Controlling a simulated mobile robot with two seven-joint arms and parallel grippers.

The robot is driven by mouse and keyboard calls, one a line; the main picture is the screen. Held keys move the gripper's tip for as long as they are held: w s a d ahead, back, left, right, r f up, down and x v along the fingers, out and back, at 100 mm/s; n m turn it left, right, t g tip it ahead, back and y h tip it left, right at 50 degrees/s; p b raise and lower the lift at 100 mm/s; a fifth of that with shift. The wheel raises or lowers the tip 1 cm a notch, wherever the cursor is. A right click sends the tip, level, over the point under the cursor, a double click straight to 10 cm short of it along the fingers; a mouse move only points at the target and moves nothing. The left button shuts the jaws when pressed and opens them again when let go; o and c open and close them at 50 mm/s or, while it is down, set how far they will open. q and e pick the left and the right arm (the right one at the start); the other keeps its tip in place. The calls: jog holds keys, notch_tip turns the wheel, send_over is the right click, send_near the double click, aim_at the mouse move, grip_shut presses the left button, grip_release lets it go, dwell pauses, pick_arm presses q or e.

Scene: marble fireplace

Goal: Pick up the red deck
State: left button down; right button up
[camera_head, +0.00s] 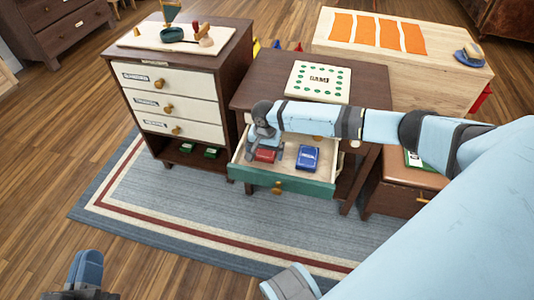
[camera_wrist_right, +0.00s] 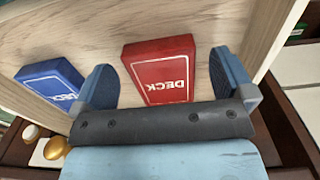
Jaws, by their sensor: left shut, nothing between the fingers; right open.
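The red deck (camera_head: 265,155) lies in the open green-fronted drawer (camera_head: 285,185), at the left side. In the right wrist view, the red deck (camera_wrist_right: 165,72), marked DECK, shows between the two blue fingers of my right gripper (camera_wrist_right: 162,60), with a gap on each side. The right gripper (camera_head: 260,142) is open over the drawer and partly hides the red deck in the head view. A blue deck (camera_head: 307,157) lies to its right; it also shows in the wrist view (camera_wrist_right: 52,83), outside the fingers. My left gripper (camera_head: 88,268) is shut and empty at the lower left.
A game board (camera_head: 318,82) lies on the table above the drawer. A cabinet with white drawers (camera_head: 175,100) stands close on the left, with green boxes on its low shelf. A brown leather-topped stool (camera_head: 405,185) is at the right. The rug (camera_head: 220,225) in front is clear.

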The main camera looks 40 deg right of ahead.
jog(key=shift+f, duration=0.4)
jog(key=c, duration=1)
